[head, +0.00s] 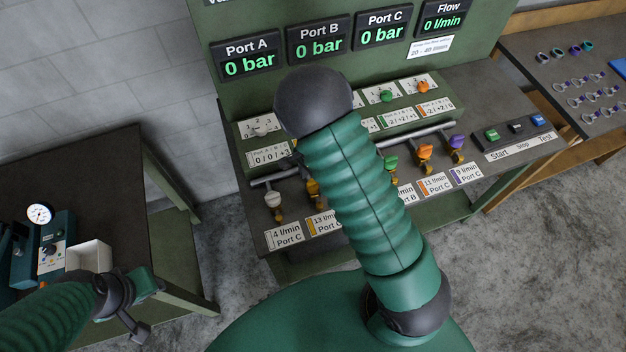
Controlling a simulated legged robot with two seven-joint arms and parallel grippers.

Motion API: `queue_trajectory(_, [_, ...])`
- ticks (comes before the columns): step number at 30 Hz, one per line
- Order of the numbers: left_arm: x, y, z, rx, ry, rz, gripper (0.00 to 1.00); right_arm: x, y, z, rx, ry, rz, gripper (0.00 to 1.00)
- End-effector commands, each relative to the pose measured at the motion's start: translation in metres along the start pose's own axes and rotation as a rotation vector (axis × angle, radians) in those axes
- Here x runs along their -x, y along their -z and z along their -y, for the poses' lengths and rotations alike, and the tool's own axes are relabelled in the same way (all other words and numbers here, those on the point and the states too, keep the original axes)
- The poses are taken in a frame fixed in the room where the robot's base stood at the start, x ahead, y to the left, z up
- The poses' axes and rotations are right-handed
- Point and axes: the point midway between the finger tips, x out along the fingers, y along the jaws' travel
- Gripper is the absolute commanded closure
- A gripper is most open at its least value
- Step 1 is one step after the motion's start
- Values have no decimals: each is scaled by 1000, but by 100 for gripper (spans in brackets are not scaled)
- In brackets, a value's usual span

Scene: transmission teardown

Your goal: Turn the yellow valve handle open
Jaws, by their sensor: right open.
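The yellow valve handle (313,187) is on the sloped panel of the green test bench, between the white valve and my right arm. A label reading 13 l/min lies below it. My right arm crosses the middle of the view and covers part of the valve row. My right gripper (299,165) is open and mostly hidden behind this arm, close to the yellow handle; I cannot tell whether they touch. My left gripper (134,322) is at the lower left, far from the valves, and its jaws are unclear.
The white valve (273,200) is left of the yellow one; green (390,163), orange (425,152) and purple (457,143) valves are to the right. Port A (249,57), B and C displays read 0 bar; flow reads 0 l/min. A side table (85,185) stands left.

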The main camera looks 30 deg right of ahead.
Motion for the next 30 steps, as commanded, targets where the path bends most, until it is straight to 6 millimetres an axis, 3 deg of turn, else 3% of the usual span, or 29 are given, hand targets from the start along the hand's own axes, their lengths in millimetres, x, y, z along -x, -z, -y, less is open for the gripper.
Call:
queue_trajectory(8, [0, 0, 0, 0, 0, 0, 64, -3, 0, 0, 0, 1, 1, 37])
queue_trajectory(23, [0, 0, 0, 0, 0, 0, 64, -3, 0, 1, 0, 2, 0, 99])
queue_trajectory(30, [0, 0, 0, 0, 0, 0, 64, -3, 1, 1, 18, 3, -1, 99])
